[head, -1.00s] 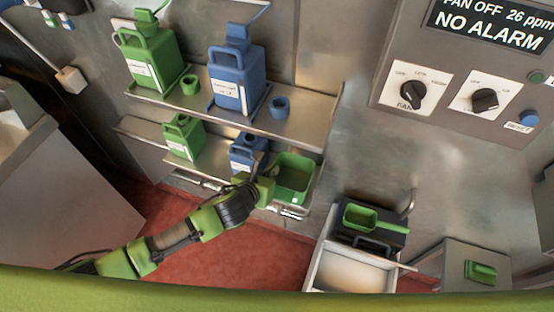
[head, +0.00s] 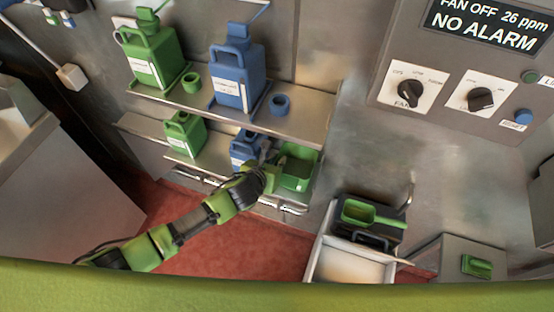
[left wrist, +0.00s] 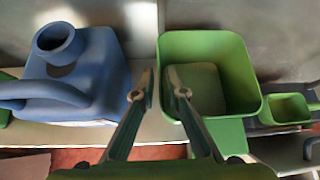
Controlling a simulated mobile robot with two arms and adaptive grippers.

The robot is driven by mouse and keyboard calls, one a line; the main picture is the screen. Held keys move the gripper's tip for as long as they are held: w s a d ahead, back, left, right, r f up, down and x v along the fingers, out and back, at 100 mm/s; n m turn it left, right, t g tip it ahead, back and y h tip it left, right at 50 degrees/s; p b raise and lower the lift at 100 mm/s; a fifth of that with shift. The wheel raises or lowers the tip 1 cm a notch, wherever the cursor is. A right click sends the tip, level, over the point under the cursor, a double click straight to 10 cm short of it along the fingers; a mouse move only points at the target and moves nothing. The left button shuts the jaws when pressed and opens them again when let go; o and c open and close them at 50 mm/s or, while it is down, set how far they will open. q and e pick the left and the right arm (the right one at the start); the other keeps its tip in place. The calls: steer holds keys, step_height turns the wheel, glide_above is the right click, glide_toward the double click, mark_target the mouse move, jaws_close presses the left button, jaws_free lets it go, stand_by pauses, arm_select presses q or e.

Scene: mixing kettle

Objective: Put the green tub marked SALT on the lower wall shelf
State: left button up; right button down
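The green tub (head: 299,182) stands upright at the right end of the lower wall shelf (head: 181,162), with pale contents in it. It also shows in the left wrist view (left wrist: 240,75). I cannot read its marking. My left gripper (head: 272,160) is at its left wall. In the left wrist view its fingertips (left wrist: 160,76) sit close together on either side of that wall, one inside and one outside, and look shut on it. Whether the tub's base touches the shelf is hidden. My right gripper is not in view.
A blue jug (head: 245,150) stands close left of the tub, a green jug (head: 184,135) farther left. The upper shelf (head: 302,124) holds larger jugs and cups. A black scale-like box (head: 347,232) with a green scoop (head: 360,212) is at right.

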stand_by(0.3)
arm_select(q)
steer(key=shift+r, duration=0.25)
steer(key=v, duration=1.2)
steer(key=shift+b, duration=0.4)
steer(key=shift+s+f, duration=0.1)
